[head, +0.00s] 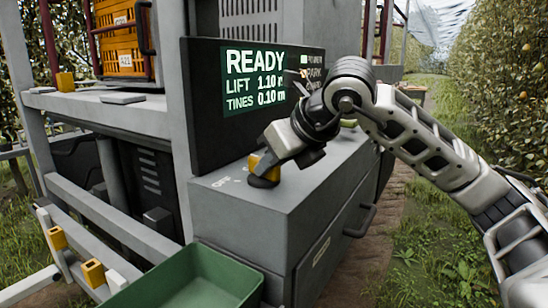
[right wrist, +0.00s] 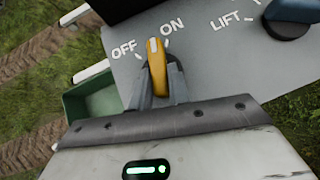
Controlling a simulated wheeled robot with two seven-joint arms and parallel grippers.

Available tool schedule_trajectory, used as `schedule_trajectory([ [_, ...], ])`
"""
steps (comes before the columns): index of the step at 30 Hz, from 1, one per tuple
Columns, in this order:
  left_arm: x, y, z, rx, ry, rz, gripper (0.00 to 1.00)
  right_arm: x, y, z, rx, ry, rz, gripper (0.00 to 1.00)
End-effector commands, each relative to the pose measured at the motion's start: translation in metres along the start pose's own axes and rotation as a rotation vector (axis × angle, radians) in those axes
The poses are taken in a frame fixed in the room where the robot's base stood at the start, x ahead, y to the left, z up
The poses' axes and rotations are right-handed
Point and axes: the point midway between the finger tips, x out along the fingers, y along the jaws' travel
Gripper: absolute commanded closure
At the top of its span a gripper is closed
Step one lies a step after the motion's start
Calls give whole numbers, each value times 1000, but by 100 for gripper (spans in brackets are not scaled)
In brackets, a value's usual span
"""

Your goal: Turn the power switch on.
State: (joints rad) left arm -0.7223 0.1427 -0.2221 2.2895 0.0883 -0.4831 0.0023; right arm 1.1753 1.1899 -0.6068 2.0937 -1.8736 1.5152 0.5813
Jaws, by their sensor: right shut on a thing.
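The power switch is a yellow knob (right wrist: 156,68) with a white mark on its tip, on the grey console top (right wrist: 205,62). In the right wrist view its tip points up between the printed words OFF and ON. In the head view the yellow knob (head: 254,163) shows at the left end of the console, partly hidden by my right gripper (head: 266,174). My right gripper is shut on the knob, one finger on each side; it also shows in the right wrist view (right wrist: 155,88). The screen (head: 254,80) is lit and reads READY, LIFT 1.10, TINES 0.10 m. My left gripper is out of view.
A dark blue LIFT knob (right wrist: 290,18) sits to the right of the switch in the right wrist view. A green bin (head: 190,280) stands below the console's front left. An orange crate (head: 115,48) sits on the machine. Fruit trees (head: 510,90) line the right.

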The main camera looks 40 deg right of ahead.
Motion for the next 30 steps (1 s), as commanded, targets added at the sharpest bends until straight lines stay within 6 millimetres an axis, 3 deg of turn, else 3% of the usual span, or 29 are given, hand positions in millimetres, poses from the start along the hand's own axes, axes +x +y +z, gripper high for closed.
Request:
schedule_trajectory([
  [12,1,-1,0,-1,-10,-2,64,0,6,1,178,2,-178,100],
  [30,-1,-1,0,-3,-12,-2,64,1,7,0,226,4,-224,100],
])
